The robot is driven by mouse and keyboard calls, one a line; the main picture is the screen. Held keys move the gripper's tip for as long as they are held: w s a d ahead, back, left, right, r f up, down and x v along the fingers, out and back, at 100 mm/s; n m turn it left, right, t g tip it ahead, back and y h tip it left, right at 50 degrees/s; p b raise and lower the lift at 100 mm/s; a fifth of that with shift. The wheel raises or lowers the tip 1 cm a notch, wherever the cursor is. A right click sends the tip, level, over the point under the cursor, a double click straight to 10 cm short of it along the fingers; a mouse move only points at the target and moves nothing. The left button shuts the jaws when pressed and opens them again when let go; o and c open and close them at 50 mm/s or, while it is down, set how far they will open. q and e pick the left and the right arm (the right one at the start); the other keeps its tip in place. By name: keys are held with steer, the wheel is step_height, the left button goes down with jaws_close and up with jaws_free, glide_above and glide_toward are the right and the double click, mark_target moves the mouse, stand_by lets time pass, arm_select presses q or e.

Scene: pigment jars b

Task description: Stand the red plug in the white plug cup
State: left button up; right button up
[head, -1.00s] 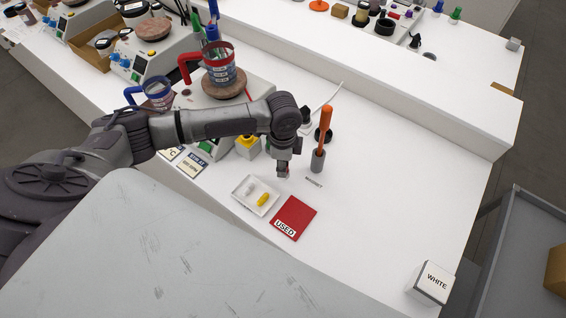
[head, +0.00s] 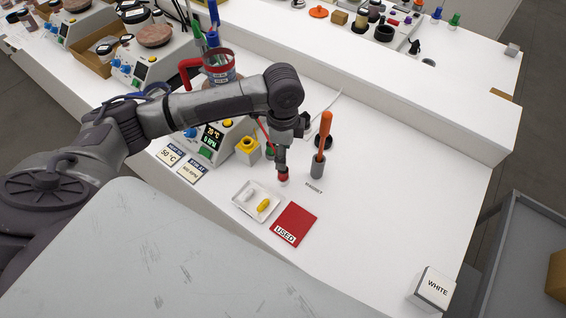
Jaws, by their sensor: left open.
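My left gripper (head: 282,172) points down over the white bench, just behind the small white tray. The white tray (head: 240,211) holds a white plug (head: 249,196) and a yellow plug (head: 264,205). My right gripper is not in view.
A red mat (head: 295,221) marked USED lies beside the tray. An orange-handled tool stands upright in a grey holder (head: 317,168) close right of the gripper. A yellow cup (head: 247,153) stands left of the gripper.

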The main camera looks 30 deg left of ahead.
arm_select(q)
steer(key=shift+r, duration=1.7)
